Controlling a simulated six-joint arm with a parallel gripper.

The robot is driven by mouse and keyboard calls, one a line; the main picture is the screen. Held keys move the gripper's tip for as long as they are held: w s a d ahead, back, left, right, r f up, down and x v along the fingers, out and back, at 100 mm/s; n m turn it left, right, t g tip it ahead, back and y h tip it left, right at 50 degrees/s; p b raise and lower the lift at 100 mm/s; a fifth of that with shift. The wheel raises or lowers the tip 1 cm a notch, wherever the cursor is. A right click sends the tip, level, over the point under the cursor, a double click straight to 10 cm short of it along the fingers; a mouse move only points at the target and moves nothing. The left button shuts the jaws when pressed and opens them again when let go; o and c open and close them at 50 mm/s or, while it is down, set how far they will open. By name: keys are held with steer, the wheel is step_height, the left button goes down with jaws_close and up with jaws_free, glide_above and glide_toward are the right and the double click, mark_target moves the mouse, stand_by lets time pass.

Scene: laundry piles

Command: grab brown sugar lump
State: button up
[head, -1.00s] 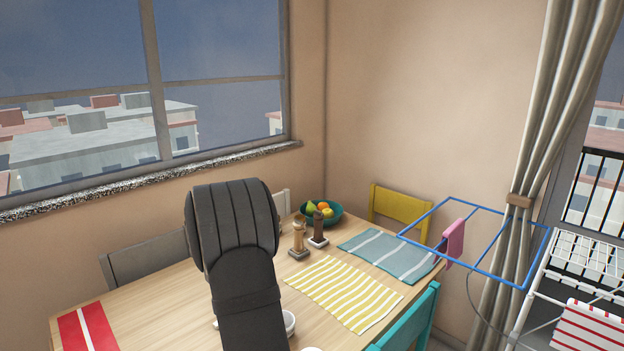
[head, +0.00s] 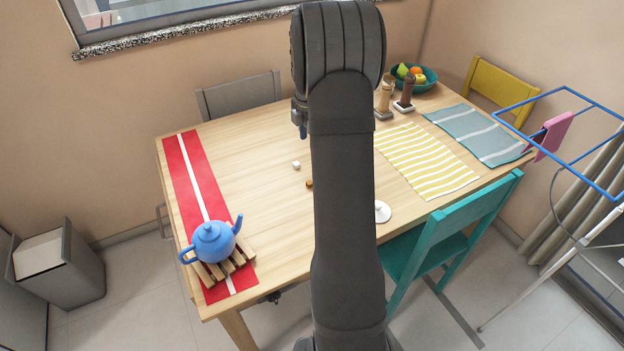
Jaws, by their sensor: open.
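The brown sugar lump (head: 309,184) is a small brown cube on the wooden table (head: 265,215), just left of my arm in the head view. A white lump (head: 296,165) lies a little behind it and to its left. My gripper (head: 303,131) shows only in part at the left edge of my arm, above and behind the two lumps in the picture. It is open and apart from the brown lump. The rest of it is hidden behind my arm.
A blue teapot (head: 214,241) stands on a wooden trivet (head: 242,262) over a red runner (head: 183,164). A white round dish (head: 382,212) is partly hidden by my arm. Two shakers (head: 404,95) and a fruit bowl (head: 428,79) stand at the back. The table around the lumps is clear.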

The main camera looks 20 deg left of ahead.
step_height(320, 180, down, 17)
steer(key=shift+d+f, duration=0.15)
steer(key=shift+f, duration=0.05)
jaws_close()
stand_by(0.5)
